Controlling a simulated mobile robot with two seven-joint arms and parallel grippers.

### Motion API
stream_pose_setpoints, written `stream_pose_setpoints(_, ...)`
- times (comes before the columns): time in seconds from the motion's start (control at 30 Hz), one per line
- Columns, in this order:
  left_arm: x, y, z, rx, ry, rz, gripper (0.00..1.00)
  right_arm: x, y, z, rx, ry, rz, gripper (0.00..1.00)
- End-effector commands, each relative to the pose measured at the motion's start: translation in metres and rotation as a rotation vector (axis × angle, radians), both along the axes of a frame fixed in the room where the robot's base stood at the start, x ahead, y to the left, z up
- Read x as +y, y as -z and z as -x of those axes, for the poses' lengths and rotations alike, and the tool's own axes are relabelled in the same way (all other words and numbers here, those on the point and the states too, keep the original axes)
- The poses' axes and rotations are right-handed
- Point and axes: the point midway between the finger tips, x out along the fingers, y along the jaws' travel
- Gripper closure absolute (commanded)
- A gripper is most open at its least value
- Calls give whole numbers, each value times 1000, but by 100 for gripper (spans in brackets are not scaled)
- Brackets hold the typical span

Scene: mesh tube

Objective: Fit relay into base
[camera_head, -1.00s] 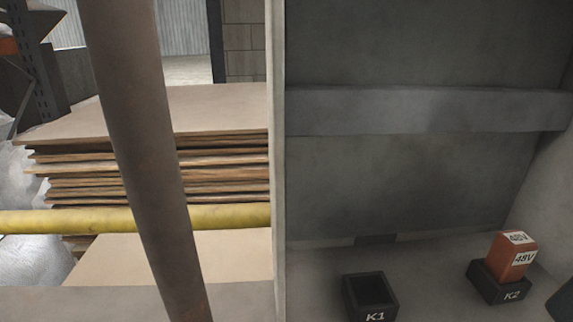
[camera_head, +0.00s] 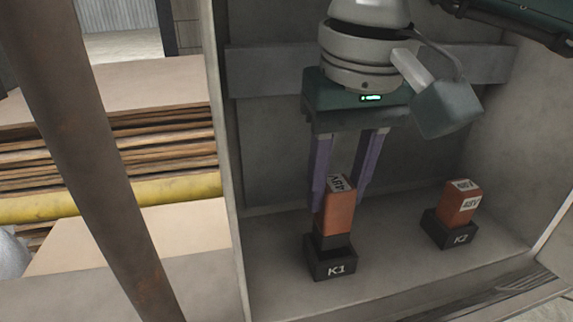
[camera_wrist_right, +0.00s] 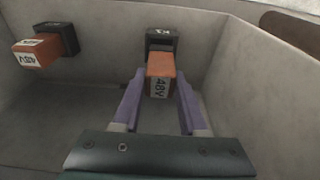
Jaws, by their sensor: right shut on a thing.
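The relay (camera_head: 337,213) is an orange block with a white "48V" label and a dark lower part. It is upright between the purple fingers of my right gripper (camera_head: 342,192), which is shut on it. Its dark lower end is at the open top of the black base marked K1 (camera_head: 335,269); I cannot tell how deep it sits. In the right wrist view the relay (camera_wrist_right: 160,72) is between the fingertips (camera_wrist_right: 160,88), in line with the K1 base (camera_wrist_right: 161,38). My left gripper is not in view.
A second orange 48V relay (camera_head: 460,205) sits in the black K2 base (camera_head: 449,233) to the right. Grey cabinet walls surround both, with the left wall edge (camera_head: 232,180) close by. A brown pole (camera_head: 85,150) and stacked boards (camera_head: 150,130) are outside.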

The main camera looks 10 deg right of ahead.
Motion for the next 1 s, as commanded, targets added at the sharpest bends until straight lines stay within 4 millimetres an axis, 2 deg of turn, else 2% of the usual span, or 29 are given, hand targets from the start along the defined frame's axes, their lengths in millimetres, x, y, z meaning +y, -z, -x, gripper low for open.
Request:
stream_pose_setpoints(0.2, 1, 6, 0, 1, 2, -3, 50, 0, 32, 2, 4, 0, 0, 100)
stream_pose_setpoints(0.57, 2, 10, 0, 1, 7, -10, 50, 0, 36, 1, 0, 0, 2, 100)
stream_pose_setpoints(0.6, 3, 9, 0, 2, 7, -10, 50, 0, 36, 1, 1, 0, 2, 56)
stream_pose_setpoints(0.83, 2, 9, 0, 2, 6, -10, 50, 0, 35, 1, 1, 0, 2, 30)
stream_pose_setpoints(1.0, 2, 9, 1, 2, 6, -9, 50, 0, 35, 1, 1, 1, 1, 28)
